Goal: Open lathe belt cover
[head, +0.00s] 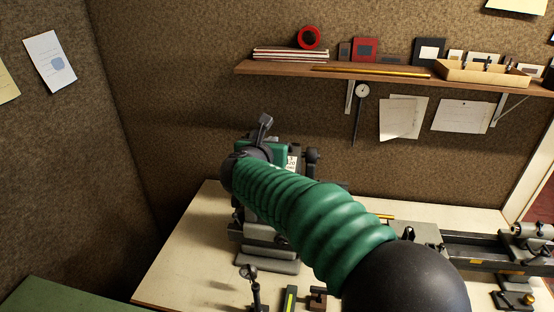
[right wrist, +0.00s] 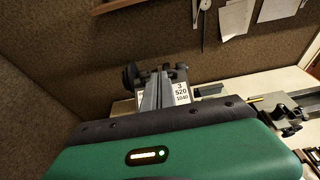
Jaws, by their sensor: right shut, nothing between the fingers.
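The lathe stands on the pale bench, and its headstock (head: 258,218) is largely hidden behind my green-sleeved right arm in the head view. A white label with speed numbers (right wrist: 181,93) shows just right of my fingers in the right wrist view; it also shows in the head view (head: 292,162). My right gripper (right wrist: 158,92) is shut and empty, its fingers pointing at the headstock beside the label. I cannot tell whether the fingertips touch the headstock. The belt cover cannot be told apart clearly behind my arm and gripper. My left gripper is out of view.
The lathe bed (head: 485,250) runs right along the bench. A dial gauge on a stand (head: 250,285) and small tools are at the front. A wooden shelf (head: 300,69) hangs above, with a gauge (head: 362,91) below. The bench's left part (head: 185,255) is clear.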

